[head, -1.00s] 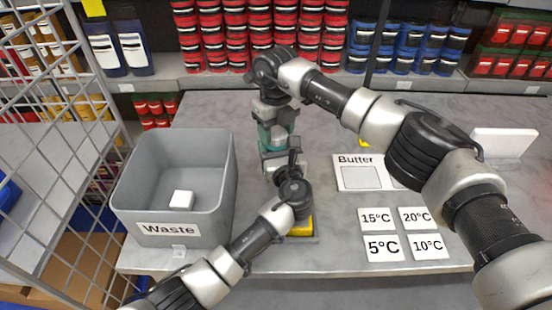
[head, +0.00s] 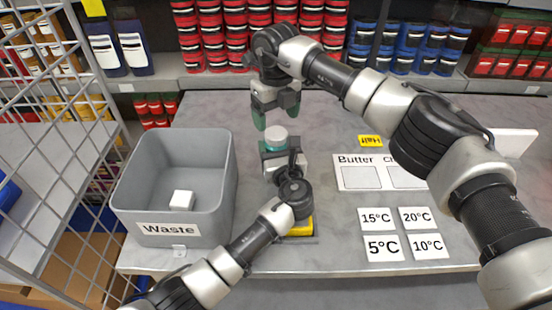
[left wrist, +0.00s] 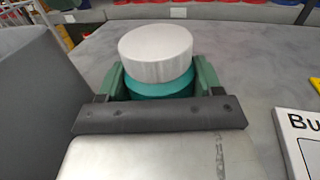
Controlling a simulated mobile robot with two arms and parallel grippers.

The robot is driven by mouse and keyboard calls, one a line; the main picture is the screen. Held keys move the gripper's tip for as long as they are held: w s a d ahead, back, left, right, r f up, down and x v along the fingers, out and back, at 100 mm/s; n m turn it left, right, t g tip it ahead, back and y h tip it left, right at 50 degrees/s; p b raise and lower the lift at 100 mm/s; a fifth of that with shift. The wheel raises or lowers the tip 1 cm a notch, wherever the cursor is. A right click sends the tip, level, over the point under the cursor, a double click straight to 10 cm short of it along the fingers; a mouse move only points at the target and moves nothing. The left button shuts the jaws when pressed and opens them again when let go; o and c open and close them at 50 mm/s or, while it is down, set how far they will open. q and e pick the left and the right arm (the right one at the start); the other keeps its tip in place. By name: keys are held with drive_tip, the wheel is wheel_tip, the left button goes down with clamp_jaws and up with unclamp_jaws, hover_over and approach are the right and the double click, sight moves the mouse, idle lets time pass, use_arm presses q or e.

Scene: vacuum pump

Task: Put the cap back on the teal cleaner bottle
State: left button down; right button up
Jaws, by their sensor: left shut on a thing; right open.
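The teal cleaner bottle (head: 275,146) stands upright on the table, mostly hidden behind my left gripper. In the left wrist view the cap (left wrist: 155,52) rests directly over the teal bottle (left wrist: 160,86), with no gap visible. My left gripper (head: 282,152) is shut on the bottle; its green fingers (left wrist: 158,84) flank the bottle below the cap. My right gripper (head: 275,112) is open and empty just above and behind the cap, its green fingers spread and apart from it.
A grey waste bin (head: 222,190) with a white block (head: 181,200) inside stands to the left. Shelves of jars line the back.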

sight(276, 133)
drive_tip(key=shift+c, duration=0.2)
drive_tip(key=shift+r+n, duration=1.2)
drive_tip(key=shift+r, duration=0.3)
drive_tip(key=shift+f, duration=0.1)
drive_tip(key=shift+f, duration=3.9)
drive_tip(key=shift+c, duration=0.4)
drive_tip(key=c, duration=0.9)
drive_tip(key=o, duration=1.1)
drive_tip(key=shift+o, duration=0.2)
